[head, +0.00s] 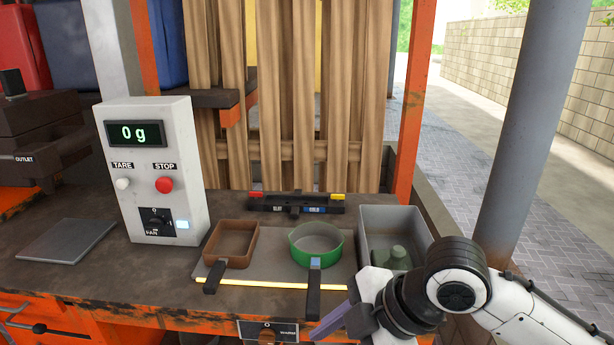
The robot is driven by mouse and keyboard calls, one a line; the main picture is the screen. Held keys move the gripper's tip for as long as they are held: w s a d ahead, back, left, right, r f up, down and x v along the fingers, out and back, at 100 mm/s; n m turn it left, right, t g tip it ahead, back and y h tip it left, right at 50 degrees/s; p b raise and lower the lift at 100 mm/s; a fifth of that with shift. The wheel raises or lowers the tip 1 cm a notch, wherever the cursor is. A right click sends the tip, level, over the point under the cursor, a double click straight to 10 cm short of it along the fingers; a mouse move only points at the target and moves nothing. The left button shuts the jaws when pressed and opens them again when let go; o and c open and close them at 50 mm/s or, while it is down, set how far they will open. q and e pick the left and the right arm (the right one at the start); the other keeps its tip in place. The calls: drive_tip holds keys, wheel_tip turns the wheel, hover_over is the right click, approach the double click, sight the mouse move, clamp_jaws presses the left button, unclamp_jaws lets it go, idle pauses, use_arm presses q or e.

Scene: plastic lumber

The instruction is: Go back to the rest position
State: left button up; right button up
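My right gripper (340,318) is at the bottom of the head view, right of centre. Its arm comes in from the right edge, over the front right of the workbench (120,295). A purplish finger part points down and left, close to the handle of a green round pan (318,260). I cannot tell whether the fingers are apart, or whether they touch anything. The gripper partly covers the front of a grey bin (372,222) with a greenish object inside. My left gripper is not in view.
A brown square pan (230,246) sits left of the green pan on a grey plate. A white control box (156,205) reads 0 g. A flat grey plate (67,241) lies at left. A black bar (295,206) is behind the pans. A grey post (530,130) stands at right.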

wheel_tip(320, 180, down, 17)
drive_tip(key=d+m+t+y, duration=0.1)
drive_tip(key=m+t, duration=0.4)
drive_tip(key=m, duration=0.7)
drive_tip(key=s+d+f+m+t+h, duration=0.1)
drive_tip(key=s+d+f+m+h, duration=0.3)
drive_tip(key=s+d+f, duration=0.8)
drive_tip(key=s+f+m, duration=0.1)
drive_tip(key=m, duration=0.1)
drive_tip(key=shift+s+d+f+m+h, duration=0.2)
drive_tip(key=shift+s+d+m+h, duration=0.1)
drive_tip(key=shift+s+d+h, duration=0.1)
